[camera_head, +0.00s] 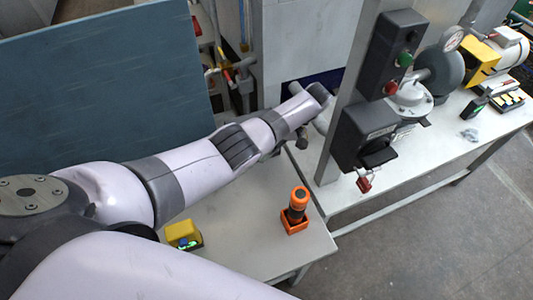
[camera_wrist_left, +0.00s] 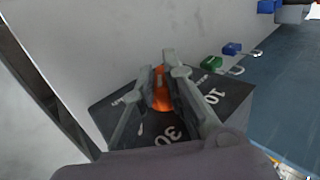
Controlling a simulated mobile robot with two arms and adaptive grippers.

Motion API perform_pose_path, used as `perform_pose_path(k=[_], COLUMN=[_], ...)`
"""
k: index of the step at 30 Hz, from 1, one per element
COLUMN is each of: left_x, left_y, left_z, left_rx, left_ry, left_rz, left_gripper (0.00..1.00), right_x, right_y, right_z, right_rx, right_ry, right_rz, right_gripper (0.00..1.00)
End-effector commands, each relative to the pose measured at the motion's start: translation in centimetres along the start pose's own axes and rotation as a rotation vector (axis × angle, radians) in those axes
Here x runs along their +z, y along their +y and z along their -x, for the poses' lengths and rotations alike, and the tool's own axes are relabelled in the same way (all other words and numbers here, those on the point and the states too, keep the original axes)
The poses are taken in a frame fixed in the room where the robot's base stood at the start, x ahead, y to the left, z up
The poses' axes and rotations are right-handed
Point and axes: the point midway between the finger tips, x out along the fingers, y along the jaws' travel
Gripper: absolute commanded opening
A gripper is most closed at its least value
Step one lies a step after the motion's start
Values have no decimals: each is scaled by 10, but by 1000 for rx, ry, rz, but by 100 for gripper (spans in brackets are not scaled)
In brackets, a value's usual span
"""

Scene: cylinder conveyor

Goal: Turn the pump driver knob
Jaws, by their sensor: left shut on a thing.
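The pump driver knob (camera_wrist_left: 161,97) is orange-red and sits on a dark box face (camera_wrist_left: 122,92) marked with white numbers, 10 and 30 among them. My left gripper (camera_wrist_left: 165,68) is shut on the knob, one grey finger on each side of it. The fingers hide part of the knob and of the markings. In the head view my left arm reaches to the grey post, and its wrist end (camera_head: 318,94) is near the post's left side. The knob and the fingertips cannot be made out there. My right gripper is not in view.
A dark control box (camera_head: 397,52) with green and red buttons and a second dark box (camera_head: 364,136) are on the post. An orange holder with a dark tool (camera_head: 297,205) and a yellow box (camera_head: 182,233) stand on the near table. Padlocks (camera_wrist_left: 211,63) hang beside the knob's box.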

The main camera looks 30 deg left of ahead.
Motion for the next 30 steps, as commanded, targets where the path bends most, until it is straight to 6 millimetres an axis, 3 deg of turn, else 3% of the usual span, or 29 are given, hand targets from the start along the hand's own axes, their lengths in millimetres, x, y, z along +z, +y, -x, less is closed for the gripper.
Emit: perform_pose_path(k=[15, 16, 24, 30], left_x=[1, 1, 1, 0], left_y=[1, 1, 1, 1], left_z=[-2, -2, -1, -1], left_rx=[-14, -14, -13, -13], left_ry=[-3, -3, -2, -1], left_rz=[-3, -3, -2, -1], left_gripper=[0, 14, 32, 32], right_x=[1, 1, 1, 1], right_y=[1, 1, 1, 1], right_z=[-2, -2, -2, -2], right_rx=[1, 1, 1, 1], right_ry=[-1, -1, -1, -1], right_rz=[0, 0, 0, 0], right_gripper=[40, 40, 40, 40])
